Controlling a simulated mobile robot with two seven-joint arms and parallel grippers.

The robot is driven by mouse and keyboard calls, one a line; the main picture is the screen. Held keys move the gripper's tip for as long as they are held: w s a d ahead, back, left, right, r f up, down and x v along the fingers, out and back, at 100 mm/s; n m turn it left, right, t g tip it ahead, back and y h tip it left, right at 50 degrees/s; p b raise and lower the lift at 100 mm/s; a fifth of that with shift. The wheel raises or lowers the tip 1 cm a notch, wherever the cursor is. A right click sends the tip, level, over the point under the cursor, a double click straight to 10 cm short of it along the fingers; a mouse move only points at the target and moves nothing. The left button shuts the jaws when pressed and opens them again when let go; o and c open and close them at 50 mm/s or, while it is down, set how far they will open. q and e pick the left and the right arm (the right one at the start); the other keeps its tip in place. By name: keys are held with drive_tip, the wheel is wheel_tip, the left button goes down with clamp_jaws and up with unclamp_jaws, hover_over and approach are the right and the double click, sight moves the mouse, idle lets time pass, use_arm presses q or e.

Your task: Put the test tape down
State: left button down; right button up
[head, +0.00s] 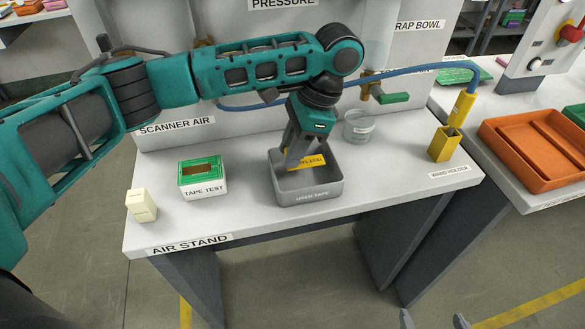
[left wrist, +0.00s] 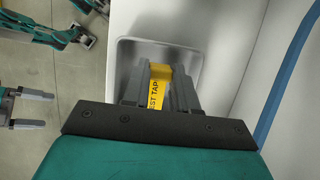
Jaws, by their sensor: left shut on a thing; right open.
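The yellow test tape (head: 315,160), with dark lettering, is held between the fingers of my left gripper (head: 294,163). It also shows in the left wrist view (left wrist: 158,90), pinched between both fingers. The tape and fingertips are over or within the opening of the grey tray (head: 308,190) labelled "USED TAPE". I cannot tell whether the tape touches its floor. My right gripper (head: 433,320) is open and empty, with its two fingertips at the bottom edge of the head view, below the bench; it also shows in the left wrist view (left wrist: 40,110).
On the white bench (head: 240,220) stand a "TAPE TEST" block with a green board (head: 202,180), a cream block (head: 141,206), a clear bowl (head: 358,126) and a yellow wand holder (head: 444,145). A blue hose (head: 420,72) arches behind. An orange tray (head: 535,150) lies on the right bench.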

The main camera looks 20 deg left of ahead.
sight(313, 161)
use_arm(q)
wheel_tip(313, 161, down, 5)
drive_tip(key=shift+r, duration=0.2)
drive_tip(key=shift+f, duration=0.1)
drive_tip(key=c, duration=0.9)
unclamp_jaws()
drive_tip(key=shift+r, duration=0.35)
drive_tip(key=p+v, duration=0.1)
drive_tip(key=v, duration=1)
drive_tip(key=shift+w+d+r+p, duration=0.1)
drive_tip(key=shift+d+r+p, duration=0.05)
drive_tip(key=shift+r+p, duration=0.15)
drive_tip(key=shift+f, duration=0.1)
